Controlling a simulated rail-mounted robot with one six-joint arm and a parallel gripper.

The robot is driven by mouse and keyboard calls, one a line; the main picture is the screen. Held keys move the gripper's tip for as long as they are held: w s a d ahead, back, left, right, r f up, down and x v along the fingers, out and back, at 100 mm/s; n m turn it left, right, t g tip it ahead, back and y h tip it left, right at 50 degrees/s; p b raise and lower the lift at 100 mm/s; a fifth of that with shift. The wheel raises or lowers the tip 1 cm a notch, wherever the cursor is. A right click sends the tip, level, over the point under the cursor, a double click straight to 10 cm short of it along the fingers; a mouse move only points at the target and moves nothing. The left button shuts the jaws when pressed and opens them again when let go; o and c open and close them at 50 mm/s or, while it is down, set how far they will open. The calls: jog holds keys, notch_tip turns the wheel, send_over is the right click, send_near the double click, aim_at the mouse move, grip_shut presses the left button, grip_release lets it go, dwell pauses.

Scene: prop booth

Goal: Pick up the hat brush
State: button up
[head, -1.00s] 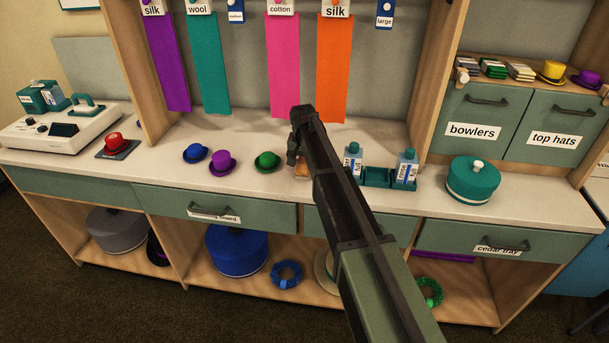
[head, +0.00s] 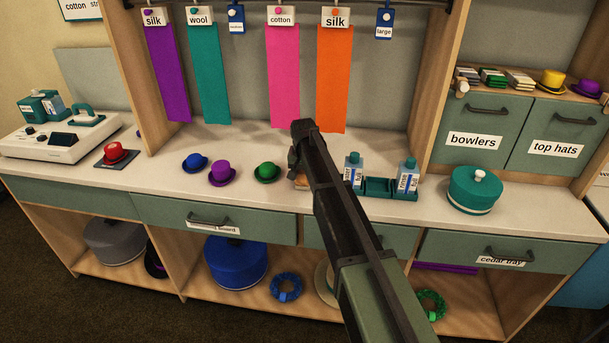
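A small orange-brown thing (head: 300,182), possibly the hat brush, lies on the white counter. It is mostly hidden behind my arm, so I cannot make out its shape. My gripper (head: 293,165) points down at the end of the dark arm, just above or beside this thing. The fingers are small and dark here, and I cannot see whether they are open or touching it. No other brush shows in view.
Blue, purple and green small hats (head: 267,172) stand left of my gripper. Close on the right is a teal caddy (head: 378,187) with two bottles (head: 408,175). A teal hatbox (head: 474,190) stands further right. Coloured cloth strips (head: 282,75) hang behind.

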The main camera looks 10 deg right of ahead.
notch_tip(320, 180, up, 20)
jog(key=p, duration=1.9)
jog(key=shift+f, duration=0.1)
